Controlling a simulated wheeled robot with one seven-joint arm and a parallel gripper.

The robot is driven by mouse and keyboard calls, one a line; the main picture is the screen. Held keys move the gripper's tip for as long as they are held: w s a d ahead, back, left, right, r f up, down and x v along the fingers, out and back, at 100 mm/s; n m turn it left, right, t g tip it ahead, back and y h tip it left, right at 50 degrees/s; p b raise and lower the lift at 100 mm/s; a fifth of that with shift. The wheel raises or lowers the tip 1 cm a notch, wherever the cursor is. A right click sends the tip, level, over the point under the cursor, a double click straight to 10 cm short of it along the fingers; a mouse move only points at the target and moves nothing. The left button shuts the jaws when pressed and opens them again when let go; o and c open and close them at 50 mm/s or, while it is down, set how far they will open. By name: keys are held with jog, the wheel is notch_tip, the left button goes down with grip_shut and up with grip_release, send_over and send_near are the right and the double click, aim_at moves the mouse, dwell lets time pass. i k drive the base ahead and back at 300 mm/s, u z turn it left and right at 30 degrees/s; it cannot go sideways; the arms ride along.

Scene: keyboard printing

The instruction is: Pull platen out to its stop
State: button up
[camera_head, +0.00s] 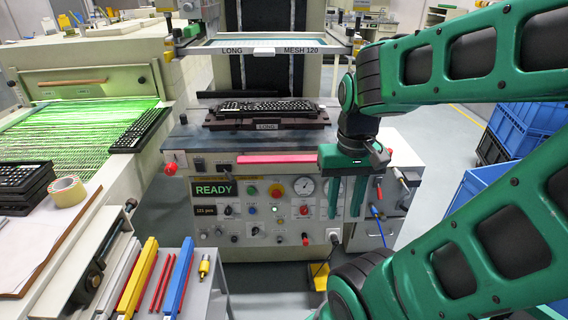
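The platen (224,123) is a dark fixture marked LONG. It sits on the grey bed of the printing machine, under the raised screen frame (220,48) marked LONG and MESH 120. A dark keyboard (268,107) lies on it. My gripper (345,215) points down in front of the machine's control panel, right of and lower than the platen, and apart from it. Its two green fingers are spread with nothing visible between them. A red bar (277,159) runs along the machine's front edge, left of the gripper; its right end meets the gripper's outline, and contact cannot be told.
The control panel (260,212) has a READY display, knobs and a gauge. A conveyor dryer (80,130) with green light stands at left. A tool table with squeegees (180,280) is at lower left. Blue crates (530,125) stand at right. Red knobs flank the machine's bed.

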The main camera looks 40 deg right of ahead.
aim_at(286, 151)
jog(key=z, duration=0.05)
jog(key=k, duration=0.85)
jog(key=z, duration=0.5)
jog(key=i, duration=1)
